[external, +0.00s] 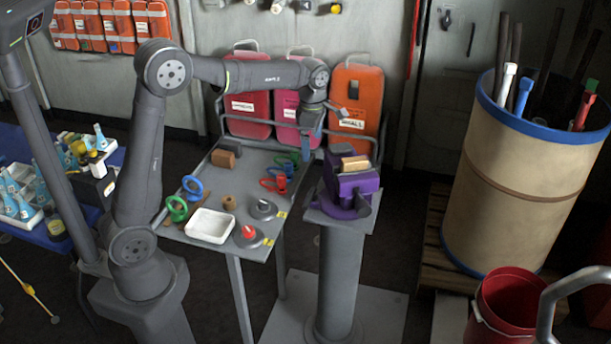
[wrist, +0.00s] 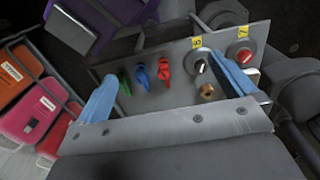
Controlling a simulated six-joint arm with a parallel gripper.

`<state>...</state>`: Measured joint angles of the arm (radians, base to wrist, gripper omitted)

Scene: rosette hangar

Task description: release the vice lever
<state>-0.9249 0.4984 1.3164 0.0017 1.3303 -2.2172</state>
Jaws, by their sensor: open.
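The purple vice (external: 352,188) stands on a grey pedestal, right of the work table, with a tan block (external: 355,163) at its top. In the wrist view part of the purple vice (wrist: 72,22) shows at the upper left, cut off by the frame edge. I cannot clearly make out its lever in either view. My gripper (external: 308,150) hangs above the table's back right part, left of the vice and apart from it. In the wrist view my gripper (wrist: 162,68) has its two light blue fingers wide apart, with nothing between them.
The grey table (external: 245,178) holds coloured-handled tools, a white tray (external: 210,226) and two round knobbed fixtures (external: 264,210). Orange and pink cases (external: 357,100) stand behind it. A large tan barrel (external: 530,180) and red bucket (external: 503,310) stand at the right.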

